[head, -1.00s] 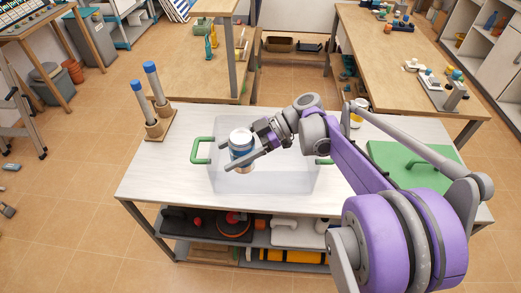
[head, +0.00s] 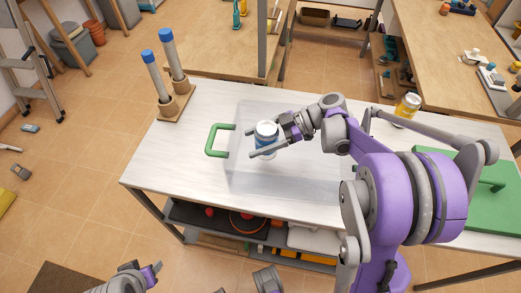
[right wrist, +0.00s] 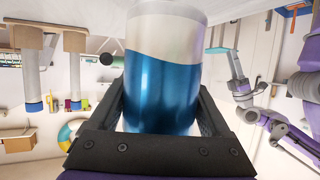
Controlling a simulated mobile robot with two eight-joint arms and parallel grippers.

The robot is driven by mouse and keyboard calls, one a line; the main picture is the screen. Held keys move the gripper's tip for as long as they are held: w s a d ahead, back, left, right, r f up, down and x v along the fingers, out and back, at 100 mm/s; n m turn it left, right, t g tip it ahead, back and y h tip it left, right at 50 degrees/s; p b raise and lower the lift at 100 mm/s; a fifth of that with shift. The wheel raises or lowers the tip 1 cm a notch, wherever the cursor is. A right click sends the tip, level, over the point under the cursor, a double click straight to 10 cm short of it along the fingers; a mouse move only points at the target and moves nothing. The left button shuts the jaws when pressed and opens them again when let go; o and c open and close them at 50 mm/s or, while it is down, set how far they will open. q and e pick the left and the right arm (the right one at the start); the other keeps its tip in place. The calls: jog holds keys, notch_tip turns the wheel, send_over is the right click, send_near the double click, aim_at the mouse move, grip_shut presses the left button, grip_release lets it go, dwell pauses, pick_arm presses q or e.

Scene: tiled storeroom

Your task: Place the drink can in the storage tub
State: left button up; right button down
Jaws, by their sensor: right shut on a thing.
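The drink can (head: 266,134), white and blue with a pale top, is upright between the fingers of my right gripper (head: 264,146). The right wrist view shows the can (right wrist: 162,85) filling the space between the two dark fingers. The storage tub (head: 240,185) is a clear box with a green handle (head: 217,140) at its left; it stands on the white table. The can is over the tub's opening; its bottom is hard to place in height. Part of my left arm (head: 130,280) shows at the bottom left edge; its finger opening is unclear.
A green lid-like panel (head: 460,195) lies on the table's right side. A yellow can (head: 407,106) stands behind my right arm. Two blue-topped posts on a wooden base (head: 175,117) stand at the table's back left. The table's front left is clear.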

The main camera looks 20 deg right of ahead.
jog(key=shift+f+b, duration=0.4)
jog(key=shift+f, duration=1.6)
jog(key=shift+f, duration=0.1)
grip_release()
jog(key=v, duration=0.7)
jog(key=shift+d+r+p, duration=0.25)
jog(key=shift+p, duration=0.15)
jog(key=shift+s, duration=0.1)
